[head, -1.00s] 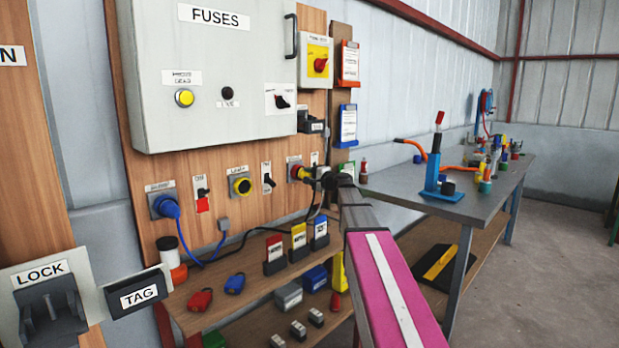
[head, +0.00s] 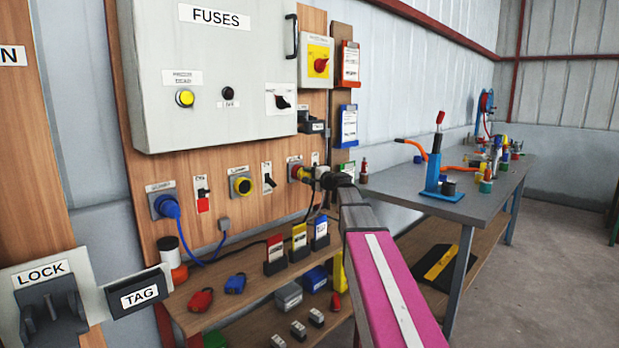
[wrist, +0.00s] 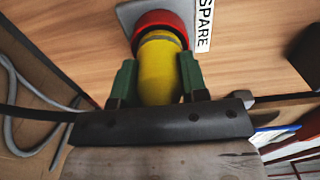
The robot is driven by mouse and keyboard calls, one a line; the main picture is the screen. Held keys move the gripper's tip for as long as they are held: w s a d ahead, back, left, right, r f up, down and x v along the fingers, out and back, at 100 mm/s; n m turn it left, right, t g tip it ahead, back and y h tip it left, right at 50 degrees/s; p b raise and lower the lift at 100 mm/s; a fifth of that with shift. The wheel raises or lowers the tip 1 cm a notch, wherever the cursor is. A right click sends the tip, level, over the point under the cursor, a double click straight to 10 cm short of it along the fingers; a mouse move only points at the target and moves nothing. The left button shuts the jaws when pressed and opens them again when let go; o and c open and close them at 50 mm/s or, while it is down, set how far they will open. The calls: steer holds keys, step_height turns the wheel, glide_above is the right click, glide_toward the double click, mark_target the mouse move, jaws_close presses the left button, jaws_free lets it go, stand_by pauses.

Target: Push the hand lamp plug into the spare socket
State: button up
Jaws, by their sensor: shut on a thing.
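The hand lamp plug is a yellow cylinder (wrist: 159,80), seen up close in the wrist view and small in the head view (head: 305,173). My gripper (wrist: 157,72) is shut on it, a green finger on each side. In the head view my gripper (head: 318,177) is at the board, right of the plug. The spare socket, with a red ring (wrist: 158,20) on a grey plate, is beside the SPARE label (wrist: 206,22); it also shows in the head view (head: 293,167). The plug's front is lined up with the red ring and meets it in the picture. How deep it sits is hidden.
A yellow socket (head: 241,184) and a socket with a blue plug (head: 165,205) are to the left. A black switch (head: 268,179) is close by. Padlocks and tag holders lie on the shelf below. A grey bench (head: 400,185) stands to the right.

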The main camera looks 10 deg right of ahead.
steer(key=shift+w+a, duration=0.15)
steer(key=shift+w, duration=0.1)
steer(key=o, duration=1.3)
steer(key=v, duration=1.1)
